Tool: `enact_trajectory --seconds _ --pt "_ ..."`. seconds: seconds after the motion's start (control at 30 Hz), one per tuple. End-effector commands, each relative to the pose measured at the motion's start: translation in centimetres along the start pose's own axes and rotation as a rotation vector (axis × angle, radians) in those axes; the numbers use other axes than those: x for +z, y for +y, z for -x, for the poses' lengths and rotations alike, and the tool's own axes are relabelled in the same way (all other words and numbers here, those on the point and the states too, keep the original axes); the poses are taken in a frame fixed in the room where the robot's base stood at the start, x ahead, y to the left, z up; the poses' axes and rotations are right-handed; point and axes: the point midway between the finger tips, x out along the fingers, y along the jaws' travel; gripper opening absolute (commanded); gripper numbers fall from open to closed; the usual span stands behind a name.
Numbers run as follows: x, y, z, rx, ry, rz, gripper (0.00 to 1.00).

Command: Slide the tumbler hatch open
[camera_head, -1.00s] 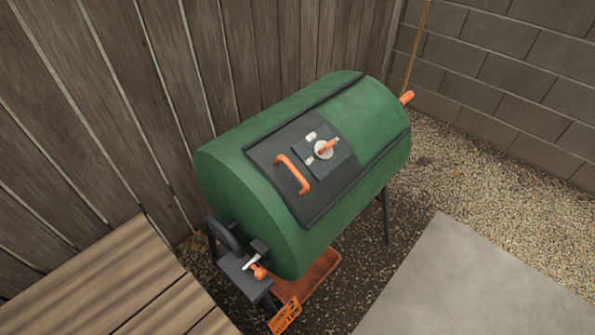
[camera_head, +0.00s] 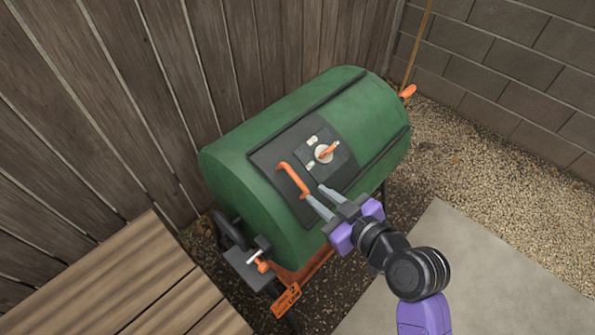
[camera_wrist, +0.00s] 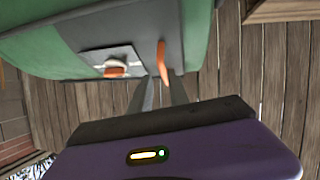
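The green compost tumbler (camera_head: 240,195) is a drum lying on its side on a stand. Its dark grey hatch (camera_head: 318,208) sits between two dark rails, on the left part of the drum's front. The hatch bears an orange handle (camera_head: 293,180) and a round white latch with an orange lever (camera_head: 328,151). My gripper (camera_head: 315,192) is at the handle's lower right end, fingers apart. In the wrist view the handle (camera_wrist: 162,60) shows just beyond the fingertips (camera_wrist: 160,85), and the latch (camera_wrist: 115,68) lies to its left. I cannot tell whether the fingers touch the handle.
A black bracket with an orange-knobbed lever (camera_head: 260,263) is at the drum's left end, above an orange tag (camera_head: 285,300). A wooden deck (camera_head: 150,290) is at lower left. A plank fence and a block wall (camera_head: 500,75) stand behind. A concrete slab (camera_head: 480,270) lies at lower right.

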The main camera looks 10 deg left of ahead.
Motion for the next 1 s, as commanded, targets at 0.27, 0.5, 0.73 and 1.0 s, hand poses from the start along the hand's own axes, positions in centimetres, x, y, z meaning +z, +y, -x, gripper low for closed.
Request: enact_trajectory --seconds 0.27,0.5,0.73,1.0 --pt "-2.0 -0.3 -2.2 -0.038 0.014 0.021 0.22" --pt "-2.0 -0.5 -5.8 -0.038 0.013 0.021 0.22" --pt "-1.9 -0.5 -8.1 -0.035 0.014 0.020 0.22" --pt "-1.8 -0.5 -8.6 -0.034 0.013 0.021 0.22"
